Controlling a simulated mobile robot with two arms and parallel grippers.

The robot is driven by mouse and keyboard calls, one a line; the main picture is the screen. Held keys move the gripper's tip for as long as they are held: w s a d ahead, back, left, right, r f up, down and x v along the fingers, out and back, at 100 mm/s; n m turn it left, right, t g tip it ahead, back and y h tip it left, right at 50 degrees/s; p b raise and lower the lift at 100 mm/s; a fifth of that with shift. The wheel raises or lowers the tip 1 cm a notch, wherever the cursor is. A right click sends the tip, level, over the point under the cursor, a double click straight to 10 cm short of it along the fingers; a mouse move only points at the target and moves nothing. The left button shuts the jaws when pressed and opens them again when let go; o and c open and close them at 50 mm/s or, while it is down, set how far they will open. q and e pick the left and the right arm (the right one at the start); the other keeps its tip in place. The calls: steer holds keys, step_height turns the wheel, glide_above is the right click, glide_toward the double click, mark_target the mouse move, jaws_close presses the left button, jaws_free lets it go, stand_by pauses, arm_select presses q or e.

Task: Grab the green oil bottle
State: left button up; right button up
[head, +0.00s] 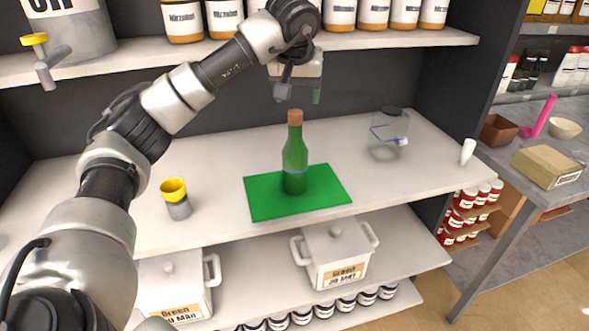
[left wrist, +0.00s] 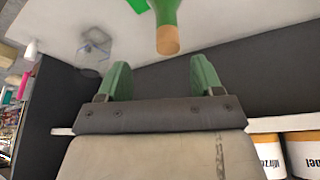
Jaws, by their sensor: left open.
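The green oil bottle (head: 295,155) stands upright on a green mat (head: 262,207) on the middle shelf. It has a brown cork top. My left gripper (head: 298,92) is above the bottle, pointing down, with its fingertips near the height of the cork or a little above. In the left wrist view, my left gripper (left wrist: 162,82) has its two green fingers apart with nothing between them. The bottle's cork and neck (left wrist: 166,30) show beyond the fingertips, toward the right finger. The bottle and the gripper appear apart. My right gripper is not in view.
A grey cup with a yellow rim (head: 175,198) stands left of the mat. A clear jar (head: 386,138) and a white cone-shaped object (head: 467,151) stand to the right. The upper shelf (head: 400,41) with several jars overhangs behind the arm. White pots (head: 338,250) sit on the shelf below.

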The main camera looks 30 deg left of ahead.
mark_target(295, 124)
arm_select(q)
steer(key=x, duration=0.2)
steer(key=p+x, duration=0.1)
steer(key=x, duration=0.2)
steer(key=shift+a+f, duration=0.1)
steer(key=shift+a, duration=0.15)
steer(key=x, duration=0.1)
steer(key=p+x, duration=0.1)
steer(key=x, duration=0.2)
steer(key=shift+s+a+f+p, duration=0.15)
steer(key=shift+a+f+p, duration=0.2)
steer(key=shift+f+p, duration=0.1)
steer(key=shift+f, duration=0.25)
steer(key=shift+r, duration=0.1)
jaws_close()
